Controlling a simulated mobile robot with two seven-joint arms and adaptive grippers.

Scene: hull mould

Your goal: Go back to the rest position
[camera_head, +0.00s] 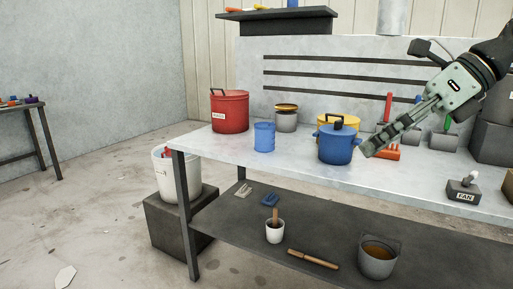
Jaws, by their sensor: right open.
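My right gripper (382,143) comes in from the upper right on its arm. It is held above the right part of the workbench (230,147), its fingers pointing down and left. I see nothing between its fingers. The fingertips appear just right of a blue lidded pot (336,145); I cannot tell the exact gap. The gripper partly covers the orange-red base (388,154) of a holder behind it. My left gripper is not in this view.
On the bench stand a red pot (230,111), a blue can (264,137), a yellow pot (350,123) and a block marked FAN (463,190). A lower shelf (320,232) holds a bucket (379,259) and a white cup (275,232). The floor at left is mostly clear.

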